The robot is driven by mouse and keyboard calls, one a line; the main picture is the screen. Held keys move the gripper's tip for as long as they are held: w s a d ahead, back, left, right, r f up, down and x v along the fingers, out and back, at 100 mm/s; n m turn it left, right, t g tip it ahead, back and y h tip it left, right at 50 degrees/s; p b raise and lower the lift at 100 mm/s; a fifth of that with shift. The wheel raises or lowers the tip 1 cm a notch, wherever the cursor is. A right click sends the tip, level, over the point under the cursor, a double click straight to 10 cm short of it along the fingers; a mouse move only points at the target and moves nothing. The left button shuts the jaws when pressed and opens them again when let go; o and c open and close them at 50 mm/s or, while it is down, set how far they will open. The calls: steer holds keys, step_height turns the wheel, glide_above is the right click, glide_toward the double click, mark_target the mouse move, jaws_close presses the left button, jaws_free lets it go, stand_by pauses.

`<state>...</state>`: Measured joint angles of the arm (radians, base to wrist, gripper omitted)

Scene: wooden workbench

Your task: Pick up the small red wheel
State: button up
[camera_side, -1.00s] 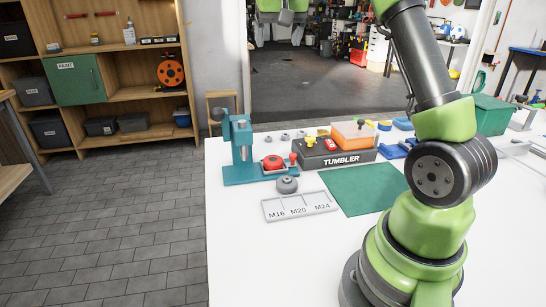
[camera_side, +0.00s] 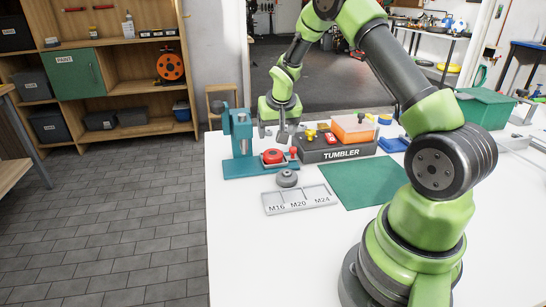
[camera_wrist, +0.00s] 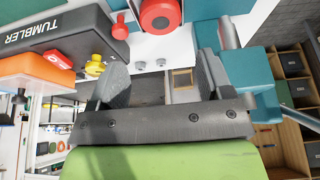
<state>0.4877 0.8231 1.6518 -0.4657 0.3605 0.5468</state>
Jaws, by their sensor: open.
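A round red wheel (camera_side: 273,156) sits on the base of a teal press-like fixture (camera_side: 240,145). In the wrist view the red wheel (camera_wrist: 160,14) is at the top edge, partly cut off. A smaller red knob (camera_side: 293,151) stands just right of it; it also shows in the wrist view (camera_wrist: 119,28). My gripper (camera_side: 282,138) hangs behind the wheel, at the back of the bench. In the wrist view its fingers (camera_wrist: 160,78) are wide apart with nothing between them, and the wheel lies beyond them, apart.
A grey round part (camera_side: 287,179) lies in front, by the M16/M20/M24 tray (camera_side: 300,200). A green mat (camera_side: 362,182) is clear.

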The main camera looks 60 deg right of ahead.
mark_target(273, 152)
steer(key=x, duration=0.8)
steer(key=shift+w+f, duration=0.15)
steer(key=shift+f, duration=0.2)
steer(key=shift+c, duration=0.2)
steer(key=c, duration=0.8)
steer(key=shift+o, duration=0.2)
